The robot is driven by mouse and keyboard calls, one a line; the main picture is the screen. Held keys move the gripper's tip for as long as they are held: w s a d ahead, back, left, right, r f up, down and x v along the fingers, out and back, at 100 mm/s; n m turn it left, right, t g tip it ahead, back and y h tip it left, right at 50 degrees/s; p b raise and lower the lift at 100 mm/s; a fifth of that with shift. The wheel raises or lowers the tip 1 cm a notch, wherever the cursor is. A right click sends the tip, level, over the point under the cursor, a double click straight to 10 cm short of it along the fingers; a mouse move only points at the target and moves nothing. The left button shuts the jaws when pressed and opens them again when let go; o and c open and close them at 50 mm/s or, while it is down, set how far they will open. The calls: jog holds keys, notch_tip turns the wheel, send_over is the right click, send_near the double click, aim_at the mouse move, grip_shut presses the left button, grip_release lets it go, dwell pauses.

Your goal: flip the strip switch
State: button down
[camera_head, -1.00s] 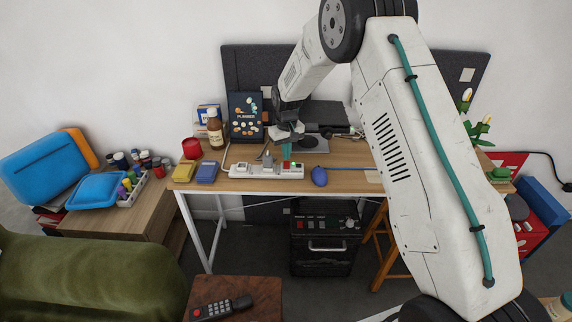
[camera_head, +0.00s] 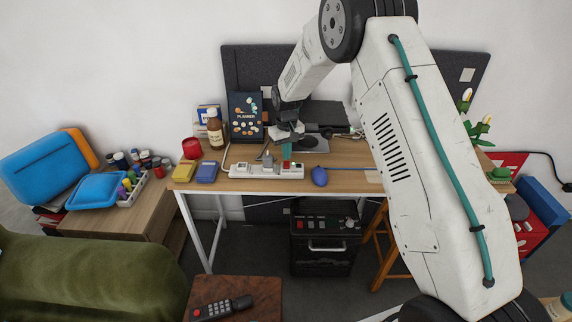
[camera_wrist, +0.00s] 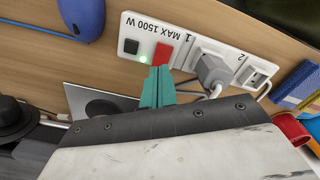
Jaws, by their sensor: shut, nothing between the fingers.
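The white power strip (camera_head: 250,171) lies along the front of the wooden desk. In the wrist view it (camera_wrist: 180,31) shows a red rocker switch (camera_wrist: 162,54), a lit green light (camera_wrist: 143,59) and a black square button or socket (camera_wrist: 131,46). A grey plug (camera_wrist: 212,70) sits in the socket marked 1. My gripper (camera_wrist: 160,70) is shut and empty, its teal fingertips at the lower edge of the red switch. I cannot tell whether they touch it. In the head view my gripper (camera_head: 286,160) points down at the strip's right end.
A blue mouse (camera_head: 319,177) lies just right of the strip. A brown bottle (camera_head: 215,130), a planner (camera_head: 245,116) and a monitor stand (camera_head: 309,143) stand behind.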

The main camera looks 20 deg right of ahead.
aim_at(287, 162)
jog(key=shift+f, duration=0.7)
dwell(0.4)
jog(key=shift+r, duration=0.15)
notch_tip(287, 162, up, 7)
dwell(0.8)
